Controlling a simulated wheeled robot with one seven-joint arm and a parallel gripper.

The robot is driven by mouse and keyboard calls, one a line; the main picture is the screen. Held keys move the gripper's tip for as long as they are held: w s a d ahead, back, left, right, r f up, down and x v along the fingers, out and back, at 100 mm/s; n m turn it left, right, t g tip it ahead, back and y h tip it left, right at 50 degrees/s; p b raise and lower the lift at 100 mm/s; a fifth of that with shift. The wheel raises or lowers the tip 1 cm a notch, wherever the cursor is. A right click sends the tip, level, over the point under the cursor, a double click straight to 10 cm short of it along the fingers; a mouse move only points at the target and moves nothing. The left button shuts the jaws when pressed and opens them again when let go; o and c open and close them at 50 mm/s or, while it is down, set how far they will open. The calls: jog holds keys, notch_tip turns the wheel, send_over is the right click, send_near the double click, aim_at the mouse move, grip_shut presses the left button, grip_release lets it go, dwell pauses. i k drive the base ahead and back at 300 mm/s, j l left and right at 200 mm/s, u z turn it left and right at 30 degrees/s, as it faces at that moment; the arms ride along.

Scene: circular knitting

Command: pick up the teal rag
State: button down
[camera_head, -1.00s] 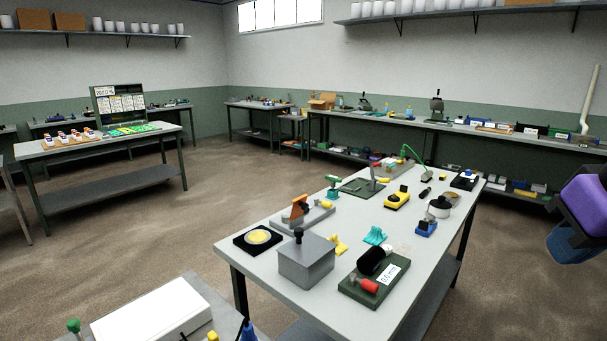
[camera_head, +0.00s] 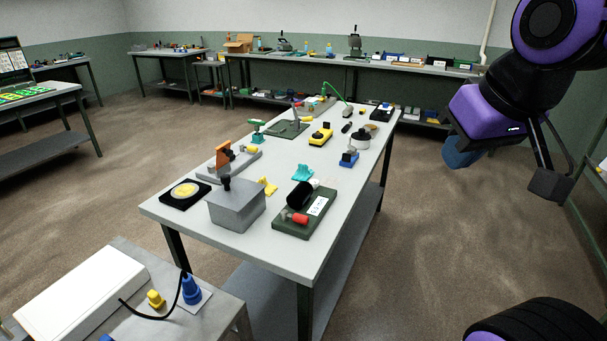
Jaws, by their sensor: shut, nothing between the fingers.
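The teal rag (camera_head: 303,173) lies crumpled on the grey workbench (camera_head: 335,238), left of a blue-based device and behind a dark green block. My gripper (camera_head: 547,184) hangs at the upper right, beyond the bench's right side. It is well apart from the rag, shut and empty. Nothing covers the rag from this view.
Near the rag are a yellow piece (camera_head: 268,187), a grey box (camera_head: 236,207) and the dark green block (camera_head: 291,224) with a black roller and red part. A side table (camera_head: 220,318) stands at front left. Open floor lies right of the bench.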

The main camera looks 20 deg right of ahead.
aim_at(302, 173)
jog(key=u, duration=0.55)
jog(key=i+l+u, duration=0.15)
jog(key=l+u, duration=0.15)
jog(key=l, duration=0.2)
jog(key=i+l+u, duration=0.1)
jog(key=l+u, duration=0.25)
jog(key=l, duration=0.15)
jog(key=l+u, duration=0.3)
jog(key=l, duration=0.25)
jog(key=l+u, duration=0.15)
jog(key=l, duration=1.85)
